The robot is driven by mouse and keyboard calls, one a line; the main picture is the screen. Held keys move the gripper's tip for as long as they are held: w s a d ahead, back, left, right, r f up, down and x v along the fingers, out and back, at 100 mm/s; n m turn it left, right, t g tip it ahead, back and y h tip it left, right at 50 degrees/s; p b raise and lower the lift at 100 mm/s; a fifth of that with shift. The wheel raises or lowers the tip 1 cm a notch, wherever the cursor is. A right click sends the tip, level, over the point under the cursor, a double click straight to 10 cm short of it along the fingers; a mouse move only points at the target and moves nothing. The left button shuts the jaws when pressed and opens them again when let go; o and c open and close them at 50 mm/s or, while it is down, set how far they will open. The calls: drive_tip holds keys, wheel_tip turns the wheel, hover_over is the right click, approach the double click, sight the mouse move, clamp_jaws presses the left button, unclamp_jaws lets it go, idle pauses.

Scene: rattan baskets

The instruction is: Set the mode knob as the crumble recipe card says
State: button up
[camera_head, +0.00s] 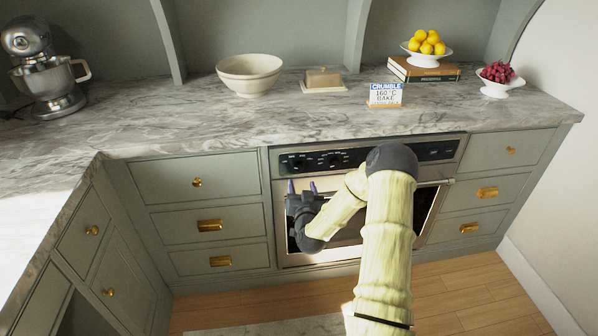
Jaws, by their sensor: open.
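The recipe card (385,95) stands on the marble counter and reads "CRUMBLE", "160 °C", "BAKE". The oven (278,215) is built in below the counter, with a dark control panel (434,153) along its top. Two dark knobs show on the panel's left half, a left knob (297,164) and another (335,160) to its right. Their labels and pointer settings are too small to read, so I cannot tell which is the mode knob. My gripper (302,187) is open and empty in front of the oven, its fingertips pointing up just below the left knob.
My arm covers the panel's middle and much of the oven door. On the counter are a stand mixer (45,70), a cream bowl (249,75), a butter dish (323,79), books (424,71) under a bowl of lemons (427,43), and a dish of grapes (496,80). Brass-handled drawers flank the oven.

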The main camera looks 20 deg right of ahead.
sight(299, 169)
drive_tip(key=x, duration=0.8)
drive_tip(key=shift+w, duration=0.25)
drive_tip(key=c, duration=1)
